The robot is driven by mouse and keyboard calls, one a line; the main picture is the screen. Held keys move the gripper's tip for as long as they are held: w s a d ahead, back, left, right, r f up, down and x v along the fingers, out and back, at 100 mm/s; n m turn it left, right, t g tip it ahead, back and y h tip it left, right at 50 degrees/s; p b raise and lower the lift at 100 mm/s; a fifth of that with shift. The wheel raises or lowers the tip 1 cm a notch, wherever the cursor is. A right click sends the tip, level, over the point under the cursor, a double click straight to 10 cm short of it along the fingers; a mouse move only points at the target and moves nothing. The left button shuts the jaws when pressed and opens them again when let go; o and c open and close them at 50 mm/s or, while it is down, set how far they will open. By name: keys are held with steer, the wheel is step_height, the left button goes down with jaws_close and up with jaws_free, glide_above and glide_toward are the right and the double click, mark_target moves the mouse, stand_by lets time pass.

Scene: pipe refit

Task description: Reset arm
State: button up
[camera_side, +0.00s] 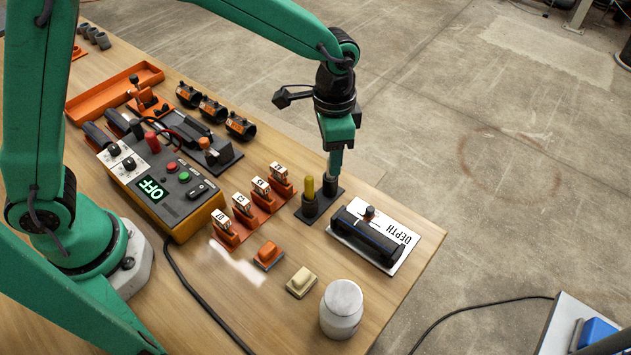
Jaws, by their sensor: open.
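My arm is green and reaches from the left over the wooden table. My gripper (335,172) points down at the right part of the table, above a small dark stand (309,205) with a yellow-handled tool (310,188) in it. The fingertips are close to the stand's right-hand holder; I cannot tell whether they touch it. The gripper is open, and I see nothing held in it. The fingers are small here and their gap is hard to see.
A control box (188,200) reads OFF. Orange card holders (233,236), a DEPTH gauge plate (413,238), a white jar (342,309) and orange (268,254) and cream (301,281) blocks stand nearby. Black clamps (213,109) and an orange tray (114,90) lie farther back. The table's right edge is close.

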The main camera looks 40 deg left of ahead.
steer(key=shift+r, duration=2.65)
steer(key=shift+a+r, duration=0.15)
steer(key=shift+a, duration=0.1)
steer(key=s+a+r+n+t, duration=0.1)
steer(key=s+a+r+n, duration=0.1)
steer(key=s+a+r, duration=0.3)
steer(key=s+a+r+n+t, duration=0.2)
steer(key=s+a+r, duration=0.15)
steer(key=a, duration=0.45)
steer(key=s+a+r+n+t, duration=0.1)
steer(key=s+a+n+t, duration=0.1)
steer(key=s+a+n, duration=0.2)
steer(key=shift+s+a+t, duration=0.3)
steer(key=shift+s+a, duration=1.35)
steer(key=shift+s, duration=1.15)
